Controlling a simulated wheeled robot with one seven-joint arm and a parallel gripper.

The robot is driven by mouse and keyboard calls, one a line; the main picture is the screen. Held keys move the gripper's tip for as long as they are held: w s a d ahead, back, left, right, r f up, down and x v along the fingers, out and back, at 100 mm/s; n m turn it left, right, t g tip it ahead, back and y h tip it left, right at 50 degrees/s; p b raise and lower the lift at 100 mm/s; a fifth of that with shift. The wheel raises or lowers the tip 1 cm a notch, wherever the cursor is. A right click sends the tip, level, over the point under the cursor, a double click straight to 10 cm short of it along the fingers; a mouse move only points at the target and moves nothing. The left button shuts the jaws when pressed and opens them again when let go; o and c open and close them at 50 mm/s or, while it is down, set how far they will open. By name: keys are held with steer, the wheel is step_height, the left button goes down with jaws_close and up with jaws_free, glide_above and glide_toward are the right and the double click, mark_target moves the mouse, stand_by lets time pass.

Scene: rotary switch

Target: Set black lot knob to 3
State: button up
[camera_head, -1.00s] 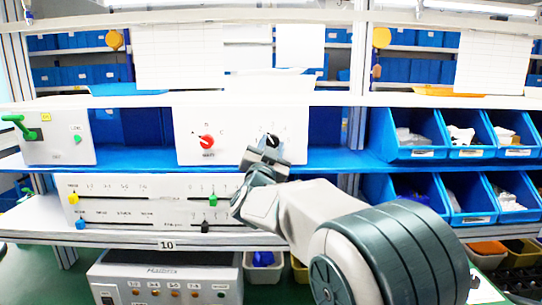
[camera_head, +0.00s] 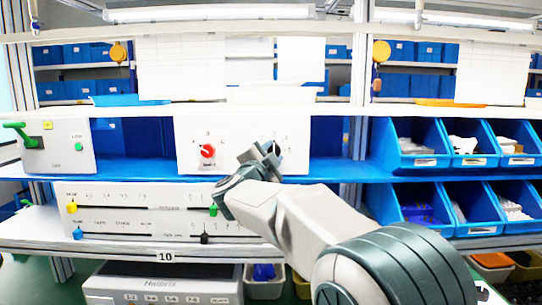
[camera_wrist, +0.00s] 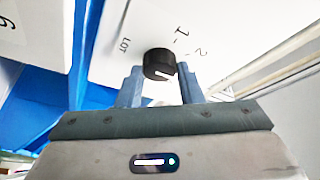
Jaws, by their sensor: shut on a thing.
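The black LOT knob (camera_wrist: 160,65) is on a white panel in the wrist view, with a short white line on its face. The printed marks LOT, 1 and 2 show around it; a 3 is not readable. My gripper (camera_wrist: 160,88) has one finger on each side of the knob and is shut on it. In the head view my gripper (camera_head: 262,152) is at the right part of the white switch box (camera_head: 237,165) and hides most of the black knob. A red knob (camera_head: 207,151) sits on the same box to the left.
The box stands on a blue shelf (camera_head: 340,168). Blue bins (camera_head: 415,145) with parts are to the right. A box with a green lever (camera_head: 18,128) is at the left. A slider panel (camera_head: 130,210) is just below, close to my wrist.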

stand_by(0.3)
steer(key=o, duration=1)
steer(key=b+v, duration=0.4)
steer(key=v, duration=0.9)
steer(key=shift+s+a+f, duration=0.1)
steer(key=shift+s, duration=0.3)
